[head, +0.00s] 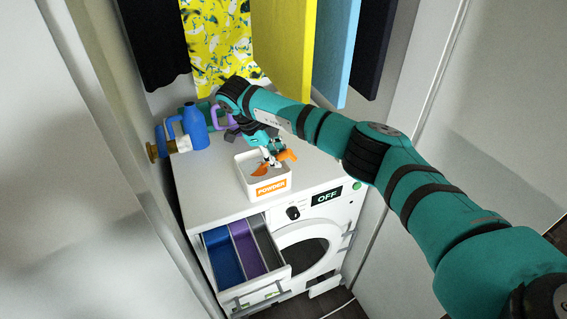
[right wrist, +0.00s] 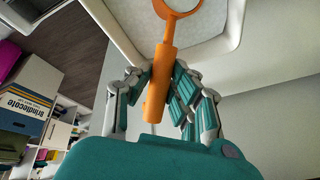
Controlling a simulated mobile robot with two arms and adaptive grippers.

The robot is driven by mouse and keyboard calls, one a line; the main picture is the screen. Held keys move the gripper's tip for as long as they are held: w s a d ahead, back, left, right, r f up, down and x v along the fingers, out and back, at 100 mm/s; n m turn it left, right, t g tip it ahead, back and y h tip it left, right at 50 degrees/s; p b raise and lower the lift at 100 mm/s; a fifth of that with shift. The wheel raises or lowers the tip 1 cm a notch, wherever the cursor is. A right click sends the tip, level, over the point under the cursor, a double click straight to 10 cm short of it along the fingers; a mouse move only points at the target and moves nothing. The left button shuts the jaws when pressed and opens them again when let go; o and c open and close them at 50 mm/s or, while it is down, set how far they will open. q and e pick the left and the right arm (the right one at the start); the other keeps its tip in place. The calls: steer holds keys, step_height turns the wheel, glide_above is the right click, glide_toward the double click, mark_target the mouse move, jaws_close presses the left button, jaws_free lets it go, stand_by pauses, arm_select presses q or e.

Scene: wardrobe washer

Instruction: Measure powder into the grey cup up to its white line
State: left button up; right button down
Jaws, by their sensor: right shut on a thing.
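An orange scoop (head: 288,155) is held in my right gripper (head: 274,153), over the white box labelled POWDER (head: 271,187). In the right wrist view, the fingers of my right gripper (right wrist: 160,85) are shut around the handle of the scoop (right wrist: 156,95). The scoop's round end points into the box, whose pale rim (right wrist: 232,52) shows behind it. I cannot tell how much powder the scoop holds. The open washer drawer has a grey compartment (head: 262,238) on its right side. No separate grey cup or white line can be made out. My left gripper is out of view.
The washer (head: 190,180) carries the box on its top. Its drawer also has blue (head: 222,258) and purple (head: 247,250) compartments. A blue jug (head: 196,127) stands at the back left, near a purple handle (head: 222,117). Clothes hang behind. Walls close in both sides.

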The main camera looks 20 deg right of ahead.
steer(key=shift+w+a+r+g+h+b, duration=0.25)
steer(key=shift+w+a+g+h+b, duration=0.35)
steer(key=shift+b, duration=0.95)
steer(key=shift+s+r+h+b, duration=0.1)
steer(key=shift+r+h+b, duration=0.2)
steer(key=shift+r+b, duration=0.05)
